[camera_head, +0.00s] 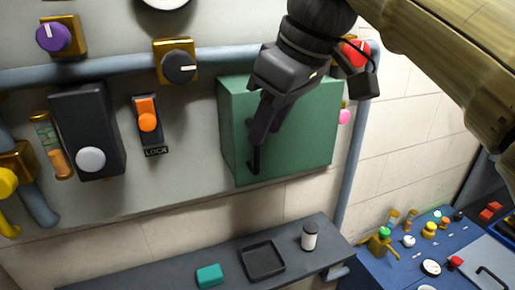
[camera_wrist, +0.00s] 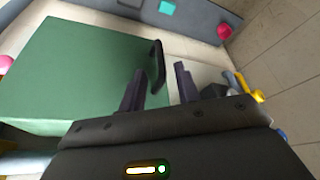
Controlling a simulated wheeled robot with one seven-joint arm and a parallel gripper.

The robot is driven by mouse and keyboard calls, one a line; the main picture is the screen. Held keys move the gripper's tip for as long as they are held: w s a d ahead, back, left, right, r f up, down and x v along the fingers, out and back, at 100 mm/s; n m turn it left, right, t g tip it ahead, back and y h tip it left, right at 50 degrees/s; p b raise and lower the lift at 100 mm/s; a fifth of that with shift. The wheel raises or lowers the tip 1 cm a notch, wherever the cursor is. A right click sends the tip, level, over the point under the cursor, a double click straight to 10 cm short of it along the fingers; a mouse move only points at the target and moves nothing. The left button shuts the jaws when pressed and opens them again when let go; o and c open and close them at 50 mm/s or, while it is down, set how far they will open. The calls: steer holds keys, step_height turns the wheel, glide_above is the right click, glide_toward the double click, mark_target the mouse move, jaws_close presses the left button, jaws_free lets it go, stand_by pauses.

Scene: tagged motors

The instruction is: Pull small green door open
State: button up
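The small green door (camera_head: 300,135) is the front of a green box on the wall panel, and it looks closed. It also shows in the wrist view (camera_wrist: 75,75). Its black bar handle (camera_head: 254,158) is near the door's left edge and stands out from it; the wrist view shows the handle (camera_wrist: 157,65) too. My gripper (camera_head: 262,125) is in front of the door's left part, its fingers pointing toward the handle. In the wrist view my gripper (camera_wrist: 159,88) is open, with the handle's near end around the gap between the fingertips. Contact cannot be told.
Left of the door are an orange lock switch (camera_head: 147,121), a dark box with a white knob (camera_head: 91,159) and a black dial (camera_head: 179,67). Below is a grey shelf (camera_head: 170,276) with a black tray (camera_head: 263,260). A blue console (camera_head: 400,265) stands at lower right.

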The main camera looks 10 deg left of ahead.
mark_target(257, 167)
steer(key=x, duration=0.5)
steer(key=shift+a+f, duration=0.15)
steer(key=shift+f, duration=0.15)
jaws_close()
